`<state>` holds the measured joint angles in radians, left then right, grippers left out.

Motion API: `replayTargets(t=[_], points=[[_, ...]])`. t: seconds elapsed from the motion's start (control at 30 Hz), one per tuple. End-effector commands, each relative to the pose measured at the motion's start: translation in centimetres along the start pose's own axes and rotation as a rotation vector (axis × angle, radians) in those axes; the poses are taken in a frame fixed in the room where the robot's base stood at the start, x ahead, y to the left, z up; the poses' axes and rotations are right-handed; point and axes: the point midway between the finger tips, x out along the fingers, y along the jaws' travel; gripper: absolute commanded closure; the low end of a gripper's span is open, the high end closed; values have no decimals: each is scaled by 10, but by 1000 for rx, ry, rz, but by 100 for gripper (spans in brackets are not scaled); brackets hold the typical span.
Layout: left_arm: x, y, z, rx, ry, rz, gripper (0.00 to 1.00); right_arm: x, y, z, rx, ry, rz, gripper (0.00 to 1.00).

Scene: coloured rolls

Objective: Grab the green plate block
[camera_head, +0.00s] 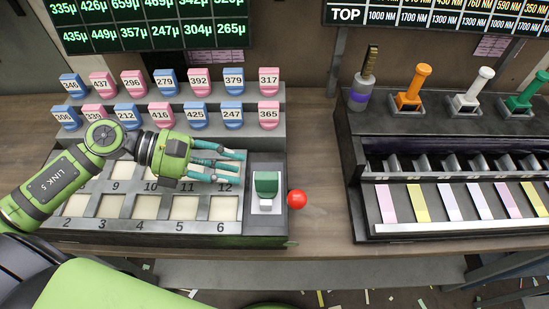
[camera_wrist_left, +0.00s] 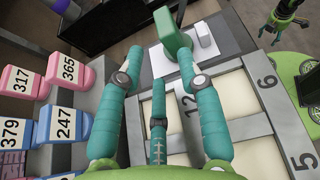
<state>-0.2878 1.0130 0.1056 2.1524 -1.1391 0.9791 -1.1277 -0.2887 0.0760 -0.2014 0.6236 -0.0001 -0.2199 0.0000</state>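The green block (camera_head: 266,184) stands upright in a pale grey holder at the right end of the numbered tray. It also shows in the left wrist view (camera_wrist_left: 173,48), just beyond the fingertips. My left gripper (camera_head: 240,167) has its teal fingers spread and empty, above the tray near slot 12. Its fingertips are to the left of the green block in the head view, apparently apart from it. The fingers also frame the block in the left wrist view (camera_wrist_left: 165,58). My right gripper (camera_wrist_left: 288,18) seems to show small and partly cut off at the upper right; its fingers are unclear.
A red ball knob (camera_head: 297,200) sits just right of the tray (camera_head: 265,228). Pink and blue numbered blocks stand in two rows behind. A dark rack (camera_head: 450,229) with coloured strips and handled stamps is at the right. Bare table lies between.

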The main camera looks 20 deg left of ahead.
Motion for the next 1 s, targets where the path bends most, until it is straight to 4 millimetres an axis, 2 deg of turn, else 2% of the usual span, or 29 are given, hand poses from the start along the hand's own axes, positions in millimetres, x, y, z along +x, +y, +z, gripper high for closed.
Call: replayTargets(t=[0.33, 0.5, 0.63, 0.9, 0.93, 1.0], points=[[24, 0, 7, 0, -5, 1, 63, -20, -2, 22, 0, -37, -3, 32], [47, -2, 13, 0, -6, 0, 63, -39, 0, 16, -1, -30, 0, 32], [62, -1, 9, -1, -4, 1, 63, -43, 2, 6, -1, -15, 2, 32], [67, -2, 6, 0, -1, 1, 63, -42, 3, 2, 0, -8, 4, 32], [67, -2, 6, 0, -1, 1, 67, -42, 3, 3, 0, -8, 4, 32], [67, -2, 6, 0, -1, 1, 95, -42, 3, 3, 0, -9, 4, 32]])
